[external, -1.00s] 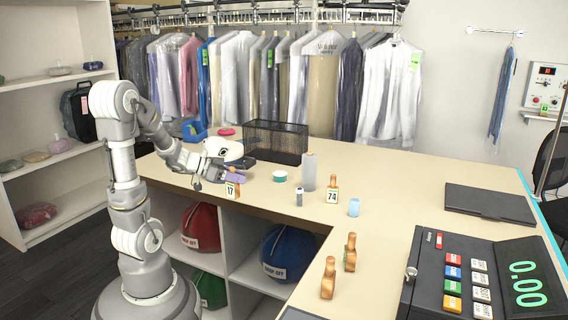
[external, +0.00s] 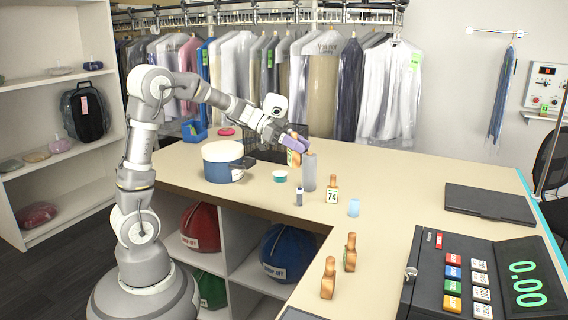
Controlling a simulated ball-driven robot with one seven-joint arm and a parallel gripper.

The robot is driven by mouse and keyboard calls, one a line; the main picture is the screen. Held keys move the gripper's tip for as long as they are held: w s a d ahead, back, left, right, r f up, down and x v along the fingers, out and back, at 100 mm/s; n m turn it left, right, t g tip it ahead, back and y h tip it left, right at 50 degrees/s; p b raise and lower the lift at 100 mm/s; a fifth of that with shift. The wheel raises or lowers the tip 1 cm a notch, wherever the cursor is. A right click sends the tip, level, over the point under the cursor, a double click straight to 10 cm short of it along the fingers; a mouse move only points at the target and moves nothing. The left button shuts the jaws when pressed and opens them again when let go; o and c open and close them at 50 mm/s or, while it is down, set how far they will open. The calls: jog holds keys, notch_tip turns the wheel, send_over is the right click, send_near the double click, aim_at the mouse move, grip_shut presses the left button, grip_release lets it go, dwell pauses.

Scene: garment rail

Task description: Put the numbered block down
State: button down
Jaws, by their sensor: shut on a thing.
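My gripper (external: 294,145) is shut on the numbered block (external: 293,158), a wooden piece with a pale label, partly hidden by the fingers. The label's number is too small to read now. The block is held above the counter, just left of and behind the tall grey bottle (external: 309,172) in the picture; I cannot tell whether they touch. Another block, labelled 74 (external: 332,190), stands upright on the counter (external: 400,175) to the right.
A teal-rimmed tub (external: 280,176), a small grey bottle (external: 299,196) and a light blue cup (external: 354,207) stand nearby. A white and blue round container (external: 222,162) and a black wire basket (external: 262,142) are left. Two wooden pieces (external: 328,278) (external: 350,252) stand in front.

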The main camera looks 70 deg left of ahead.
jog(key=w+d+m+g+h+p, duration=0.2)
jog(key=w+d+m+g+h, duration=0.3)
jog(key=d, duration=0.6)
jog(key=s+d+f+m+g+y+p, duration=0.1)
jog(key=d+f+m+g, duration=0.15)
jog(key=d, duration=0.85)
jog(key=d+f+m+g+p, duration=0.1)
jog(key=d+m+g+p, duration=0.2)
jog(key=d, duration=0.8)
jog(key=s+d+f+m+g+y, duration=0.1)
jog(key=d+f+m+g, duration=0.2)
jog(key=d, duration=0.8)
jog(key=shift+g, duration=0.65)
jog(key=f+b, duration=0.2)
jog(key=f, duration=0.5)
jog(key=f+b, duration=0.2)
jog(key=f, duration=0.4)
jog(key=shift+w+a+f, duration=0.15)
jog(key=shift+a+f, duration=0.05)
jog(key=shift+f, duration=0.15)
jog(key=shift+r, duration=0.1)
